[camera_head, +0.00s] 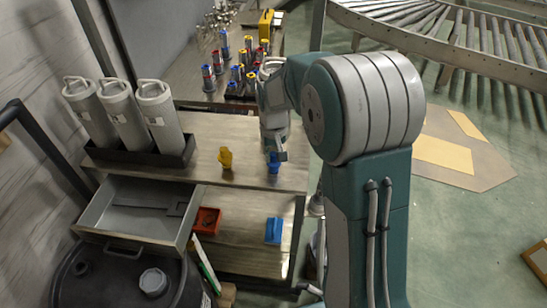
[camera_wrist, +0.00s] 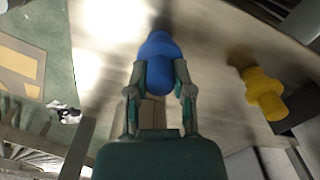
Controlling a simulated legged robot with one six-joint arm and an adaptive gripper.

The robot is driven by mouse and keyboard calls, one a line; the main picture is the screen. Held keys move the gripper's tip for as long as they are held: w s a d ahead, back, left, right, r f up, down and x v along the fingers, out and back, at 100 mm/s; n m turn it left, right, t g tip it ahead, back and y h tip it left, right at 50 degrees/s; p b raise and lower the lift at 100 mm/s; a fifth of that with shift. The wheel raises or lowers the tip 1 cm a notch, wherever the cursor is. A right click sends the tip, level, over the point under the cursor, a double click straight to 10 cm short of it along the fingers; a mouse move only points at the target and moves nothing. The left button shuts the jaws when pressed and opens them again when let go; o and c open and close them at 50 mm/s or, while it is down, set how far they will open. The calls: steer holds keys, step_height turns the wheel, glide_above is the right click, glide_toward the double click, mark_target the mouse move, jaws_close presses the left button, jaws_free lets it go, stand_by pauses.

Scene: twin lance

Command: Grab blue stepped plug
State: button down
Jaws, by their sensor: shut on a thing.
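The blue stepped plug (camera_wrist: 158,55) is between the two fingers of my gripper (camera_wrist: 159,80) in the wrist view, and the fingers are shut on it. In the head view the blue plug (camera_head: 273,168) shows below my gripper (camera_head: 274,156), at the right part of the bench top. The fingers hide part of it. I cannot tell whether its lower end touches the bench. A yellow stepped plug (camera_head: 226,158) stands on the bench to the left; it also shows at the right in the wrist view (camera_wrist: 264,92).
Grey canisters (camera_head: 118,115) stand in a black tray at the bench's left. An open drawer (camera_head: 140,212) juts out in front. A red bin (camera_head: 207,221) and a blue object (camera_head: 273,231) sit on the lower shelf. Several coloured cylinders (camera_head: 208,78) stand behind.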

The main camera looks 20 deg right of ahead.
mark_target(274, 153)
steer(key=shift+r, duration=0.35)
step_height(274, 153, up, 2)
steer(key=shift+r, duration=0.2)
steer(key=s+d+r, duration=0.1)
steer(key=s+r, duration=0.8)
steer(key=s, duration=0.5)
steer(key=shift+r, duration=0.4)
